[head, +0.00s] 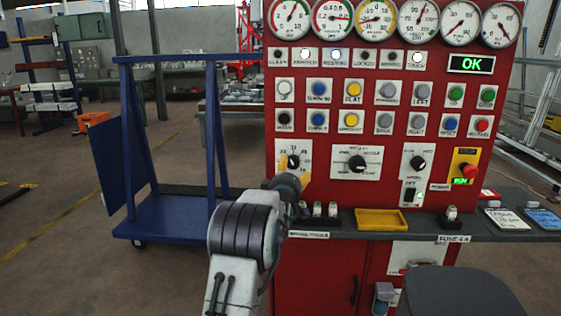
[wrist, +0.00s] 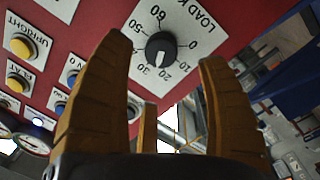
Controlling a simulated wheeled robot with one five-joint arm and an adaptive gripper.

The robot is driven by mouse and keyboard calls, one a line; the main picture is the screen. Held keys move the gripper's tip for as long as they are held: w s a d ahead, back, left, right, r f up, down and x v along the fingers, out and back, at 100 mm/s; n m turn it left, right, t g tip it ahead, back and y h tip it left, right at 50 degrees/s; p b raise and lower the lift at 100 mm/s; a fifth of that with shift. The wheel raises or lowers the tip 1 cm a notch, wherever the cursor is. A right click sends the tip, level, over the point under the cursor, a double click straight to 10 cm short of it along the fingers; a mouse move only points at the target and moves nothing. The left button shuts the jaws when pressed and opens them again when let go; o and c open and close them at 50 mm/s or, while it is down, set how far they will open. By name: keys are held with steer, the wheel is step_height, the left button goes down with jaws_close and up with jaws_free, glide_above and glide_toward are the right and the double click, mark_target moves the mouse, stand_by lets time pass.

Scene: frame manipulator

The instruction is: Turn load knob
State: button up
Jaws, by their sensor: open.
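The load knob (wrist: 161,47) is a black round knob with a white pointer line on a white dial plate marked from 0 to 60. In the wrist view its pointer lies between 20 and 30. In the head view the load knob (head: 293,161) is at the lower left of the red panel, just above my gripper (head: 291,178). In the wrist view my gripper (wrist: 163,62) has its orange-brown fingers spread apart, with the knob seen between them. The fingers hold nothing, and I see no contact with the knob.
The red control panel (head: 349,198) carries gauges, buttons, other knobs and a red emergency button (head: 467,169). A grey shelf (head: 380,228) with a yellow tray (head: 381,219) juts out below. A blue cart (head: 170,226) stands left, and a dark chair back (head: 455,292) is front right.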

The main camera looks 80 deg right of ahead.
mark_target(294, 165)
steer(key=shift+d+p, duration=0.8)
steer(key=shift+d, duration=2.8)
steer(key=shift+f, duration=0.1)
steer(key=shift+c, duration=0.2)
steer(key=shift+f, duration=0.1)
steer(key=c, duration=1.2)
